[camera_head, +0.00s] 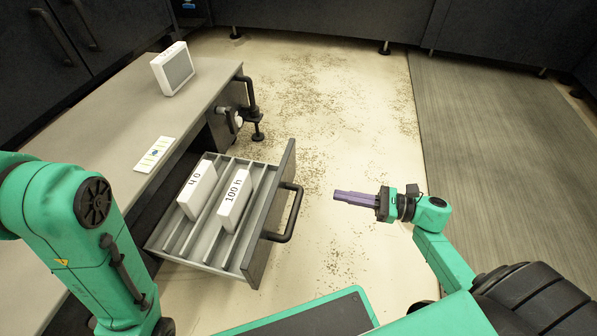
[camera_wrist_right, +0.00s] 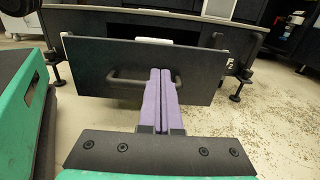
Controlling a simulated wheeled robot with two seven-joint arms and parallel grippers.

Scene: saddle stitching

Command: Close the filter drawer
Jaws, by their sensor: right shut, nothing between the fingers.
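The filter drawer (camera_head: 253,262) is pulled open from under the grey bench top in the head view. Its dark front panel carries a black bar handle (camera_head: 291,222). Two white boxes, one marked "100 h" (camera_head: 234,199), stand in its slots. My right gripper (camera_head: 337,196) has its purple fingers shut and empty, to the right of the handle and apart from it, pointing at the drawer front. In the right wrist view the drawer front (camera_wrist_right: 112,82) is straight ahead, with the fingers overlapping the handle (camera_wrist_right: 127,80) in the picture. My left gripper is not in view.
A white framed device (camera_head: 173,69) and a flat white card (camera_head: 155,154) lie on the bench top (camera_head: 110,110). Speckled open floor (camera_head: 330,110) lies right of the drawer, with a grey mat (camera_head: 500,130) beyond.

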